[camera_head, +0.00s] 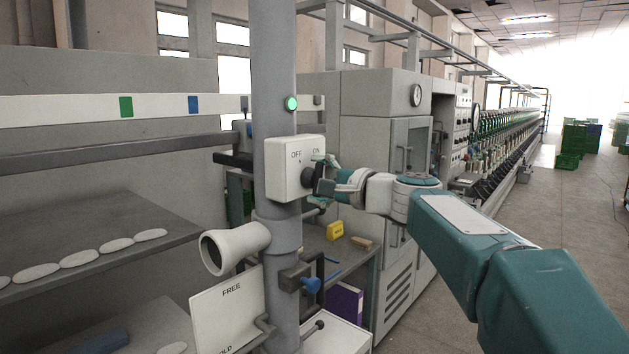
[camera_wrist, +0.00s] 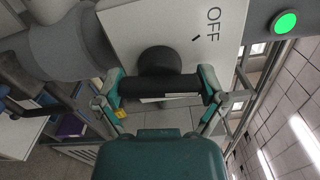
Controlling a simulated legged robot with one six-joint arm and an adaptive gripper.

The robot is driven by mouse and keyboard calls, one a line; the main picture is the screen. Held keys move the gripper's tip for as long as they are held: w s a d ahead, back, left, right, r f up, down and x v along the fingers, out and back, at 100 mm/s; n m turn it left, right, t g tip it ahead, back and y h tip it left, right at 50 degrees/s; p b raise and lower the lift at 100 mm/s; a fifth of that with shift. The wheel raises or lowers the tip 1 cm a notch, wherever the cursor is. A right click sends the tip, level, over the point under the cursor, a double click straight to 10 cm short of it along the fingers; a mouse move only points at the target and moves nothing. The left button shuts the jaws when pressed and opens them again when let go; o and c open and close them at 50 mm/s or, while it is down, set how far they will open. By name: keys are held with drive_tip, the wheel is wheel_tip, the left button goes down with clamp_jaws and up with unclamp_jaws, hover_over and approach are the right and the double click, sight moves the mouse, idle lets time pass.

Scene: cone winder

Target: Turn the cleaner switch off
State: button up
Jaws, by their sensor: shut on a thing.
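The cleaner switch is a white box (camera_head: 285,180) on a grey vertical post, marked OFF on the left and ON on the right. Its black knob (camera_head: 308,178) sticks out of the front face, largely hidden by my gripper in the head view. My gripper (camera_head: 325,178) is at the box. In the wrist view my gripper (camera_wrist: 161,88) is shut on the black bar handle (camera_wrist: 160,90) of the knob, one finger at each end. The OFF mark shows in the wrist view beside a small black tick; ON is out of sight there. A round green lamp (camera_head: 291,103) above the box is lit.
A white funnel-shaped pipe (camera_head: 233,246) and a FREE sign plate (camera_head: 228,306) are on the post below the box. Shelves with pale oval pieces are at left. Grey cabinets stand behind; the aisle floor at right is open.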

drive_tip(key=n, duration=0.4)
drive_tip(key=shift+w+f, duration=0.1)
drive_tip(key=shift+f, duration=0.25)
drive_tip(key=shift+n, duration=1.8)
drive_tip(key=shift+d, duration=0.1)
drive_tip(key=o, duration=0.8)
drive_tip(key=shift+d, duration=0.1)
drive_tip(key=shift+r, duration=0.1)
drive_tip(key=shift+s+d, duration=0.2)
drive_tip(key=shift+d, duration=0.05)
drive_tip(key=v, duration=1.1)
drive_tip(key=shift+s, duration=0.2)
